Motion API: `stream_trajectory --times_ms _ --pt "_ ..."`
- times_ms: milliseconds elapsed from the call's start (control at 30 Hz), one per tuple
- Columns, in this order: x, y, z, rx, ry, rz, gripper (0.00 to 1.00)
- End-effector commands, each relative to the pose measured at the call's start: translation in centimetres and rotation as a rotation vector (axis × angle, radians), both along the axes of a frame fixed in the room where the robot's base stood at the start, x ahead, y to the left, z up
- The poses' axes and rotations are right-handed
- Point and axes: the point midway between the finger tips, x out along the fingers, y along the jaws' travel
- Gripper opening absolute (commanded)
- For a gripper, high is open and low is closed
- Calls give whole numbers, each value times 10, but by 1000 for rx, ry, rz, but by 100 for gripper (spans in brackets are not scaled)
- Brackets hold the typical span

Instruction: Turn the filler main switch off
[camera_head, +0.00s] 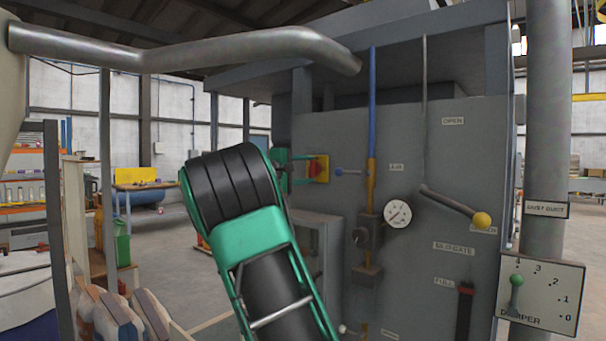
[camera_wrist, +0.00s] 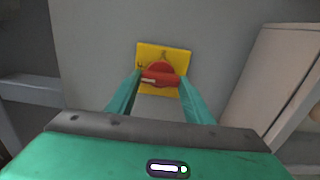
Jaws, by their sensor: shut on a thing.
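The filler main switch is a red rotary knob on a yellow plate (camera_head: 318,168) on the grey filler cabinet. In the wrist view, the red knob (camera_wrist: 160,74) sits at the middle of the yellow plate (camera_wrist: 178,54), with its handle lying across, nearly level in the picture. My gripper (camera_wrist: 160,80) has its two green fingers on either side of the knob, shut on its ends. In the head view my gripper (camera_head: 302,169) reaches the switch from the left. My arm hides part of the cabinet, and the fingers cover the knob's ends.
A damper panel (camera_head: 562,298) stands at the right. Filled sacks (camera_head: 115,312) lie at the lower left.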

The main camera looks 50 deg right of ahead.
Motion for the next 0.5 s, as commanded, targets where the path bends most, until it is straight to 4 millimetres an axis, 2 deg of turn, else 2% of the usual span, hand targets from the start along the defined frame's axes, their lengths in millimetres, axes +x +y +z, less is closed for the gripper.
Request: stream_trajectory --times_ms 33,233,267,333,500 --pt "8 5 -3 3 5 17 24" --pt "8 5 -3 4 5 17 24" --pt "8 5 -3 4 5 17 49" --pt "7 5 -3 4 4 16 66" --pt "4 3 -2 3 2 9 66"
